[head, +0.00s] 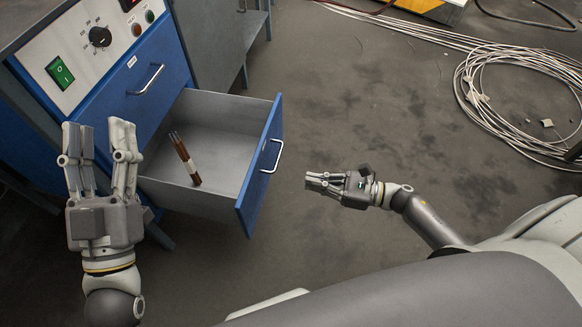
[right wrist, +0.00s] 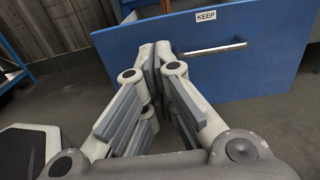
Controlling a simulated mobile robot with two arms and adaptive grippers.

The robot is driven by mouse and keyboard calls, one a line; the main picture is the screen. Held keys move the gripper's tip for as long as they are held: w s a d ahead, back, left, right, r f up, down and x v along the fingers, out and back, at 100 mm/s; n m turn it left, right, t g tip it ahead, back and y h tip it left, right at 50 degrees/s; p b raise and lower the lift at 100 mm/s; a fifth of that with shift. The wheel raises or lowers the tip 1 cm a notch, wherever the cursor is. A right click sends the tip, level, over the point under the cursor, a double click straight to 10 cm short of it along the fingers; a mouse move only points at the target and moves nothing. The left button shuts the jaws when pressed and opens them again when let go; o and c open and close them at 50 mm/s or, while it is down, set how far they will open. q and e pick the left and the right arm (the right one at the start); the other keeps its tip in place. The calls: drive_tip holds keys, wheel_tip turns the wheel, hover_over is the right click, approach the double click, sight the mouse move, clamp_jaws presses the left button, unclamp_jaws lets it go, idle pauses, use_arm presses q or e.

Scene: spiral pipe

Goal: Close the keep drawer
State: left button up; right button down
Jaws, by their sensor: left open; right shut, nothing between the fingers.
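The keep drawer (head: 247,178) is pulled open from the blue cabinet, with a blue front and a metal handle (head: 272,157). A brown bundle with a pale band (head: 187,162) is inside it. In the right wrist view the drawer front (right wrist: 270,78) carries a "KEEP" label (right wrist: 206,15) above its handle (right wrist: 213,50). My right gripper (head: 312,181) is shut and empty, to the right of the drawer front and apart from it in the head view. My left gripper (head: 98,130) is open and empty, to the left of the open drawer, hiding part of the cabinet.
A shut blue drawer (head: 128,88) with a handle sits above the open one. A control panel (head: 92,45) with a dial and green switch is at top left. Coiled white cables (head: 478,92) lie on the floor at right.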

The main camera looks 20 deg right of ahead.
sight(256, 171)
drive_tip(key=b+x, duration=0.1)
drive_tip(key=x, duration=1)
drive_tip(key=shift+w+a, duration=0.15)
drive_tip(key=shift+w, duration=0.05)
drive_tip(key=shift+w+a, duration=0.35)
drive_tip(key=shift+a, duration=0.25)
use_arm(q)
drive_tip(key=s+r+t, duration=0.1)
drive_tip(key=s+r, duration=0.1)
drive_tip(key=s+r+t+h, duration=0.1)
drive_tip(key=r+t, duration=0.1)
drive_tip(key=shift+s+a, duration=0.2)
drive_tip(key=shift+s, duration=0.15)
